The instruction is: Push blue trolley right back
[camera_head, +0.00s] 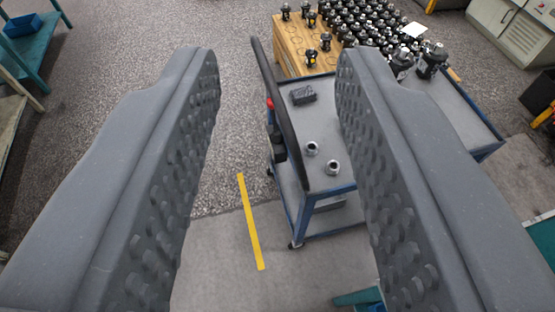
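The blue trolley (318,185) stands right of the middle, with a grey top, blue edges and a lower shelf. A dark upright handle (278,110) runs along its left end. On its top lie a dark block (303,95) and two small metal fittings (322,158); black motor parts stand at its far right. My gripper (280,75) is open, its two grey fingers with dimpled pads wide apart in the foreground. The trolley shows between the fingers, and the right finger hides part of its top. No contact with the trolley can be seen.
A wooden-topped table (291,48) crowded with black motors stands behind the trolley. A yellow floor line (251,222) lies left of it. A teal bench (32,45) is at the far left, a grey cabinet (512,28) at top right. The floor left of the trolley is clear.

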